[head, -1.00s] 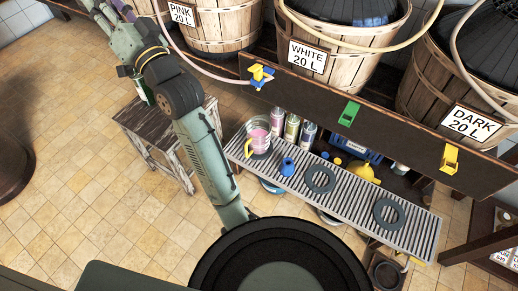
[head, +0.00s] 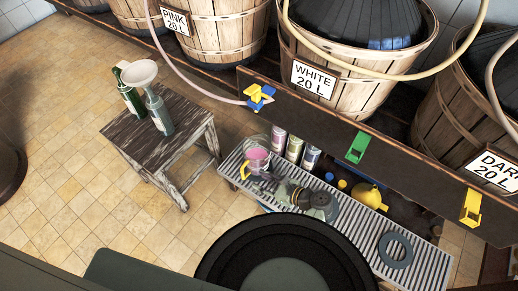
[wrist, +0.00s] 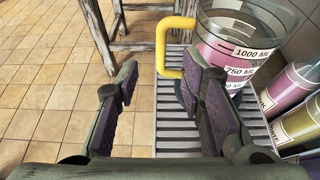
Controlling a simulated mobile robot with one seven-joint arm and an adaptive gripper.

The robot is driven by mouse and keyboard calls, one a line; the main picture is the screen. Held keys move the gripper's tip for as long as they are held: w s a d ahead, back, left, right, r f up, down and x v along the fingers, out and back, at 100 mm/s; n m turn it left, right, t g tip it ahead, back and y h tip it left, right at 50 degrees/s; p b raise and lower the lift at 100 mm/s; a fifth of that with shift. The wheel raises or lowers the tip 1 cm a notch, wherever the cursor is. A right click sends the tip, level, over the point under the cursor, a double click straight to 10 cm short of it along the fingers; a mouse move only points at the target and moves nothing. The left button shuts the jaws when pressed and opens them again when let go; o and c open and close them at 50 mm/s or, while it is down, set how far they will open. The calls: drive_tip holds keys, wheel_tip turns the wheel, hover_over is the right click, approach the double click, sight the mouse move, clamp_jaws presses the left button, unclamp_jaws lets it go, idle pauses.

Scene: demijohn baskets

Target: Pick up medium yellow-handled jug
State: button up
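The clear jug with a yellow handle (head: 257,158) stands upright at the left end of the slatted grate (head: 362,243) and holds pink liquid. In the wrist view the jug (wrist: 236,42) is at the upper right, with volume labels such as 1000 ML, and its yellow handle (wrist: 160,48) sticks out to the left. My gripper (head: 264,181) is low over the grate, just in front of the jug. In the wrist view my gripper (wrist: 158,72) is open and empty, its fingers spread; the right finger overlaps the lower end of the handle in the picture.
A wooden stool (head: 158,157) at left carries a green bottle (head: 130,97) and a bottle with a white funnel (head: 140,72). Several cylinders (head: 294,148) stand behind the jug. A plank with taps (head: 357,147) runs above. A grey ring (head: 395,249) lies right on the grate.

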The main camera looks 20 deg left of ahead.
sight(242, 173)
drive_tip(key=x, duration=0.5)
drive_tip(key=shift+a+f, duration=0.2)
drive_tip(key=shift+a, duration=0.15)
drive_tip(key=x, duration=0.5)
drive_tip(key=shift+w+d+f, duration=0.1)
drive_tip(key=shift+d, duration=0.05)
clamp_jaws()
idle(0.5)
drive_tip(key=shift+w, duration=0.1)
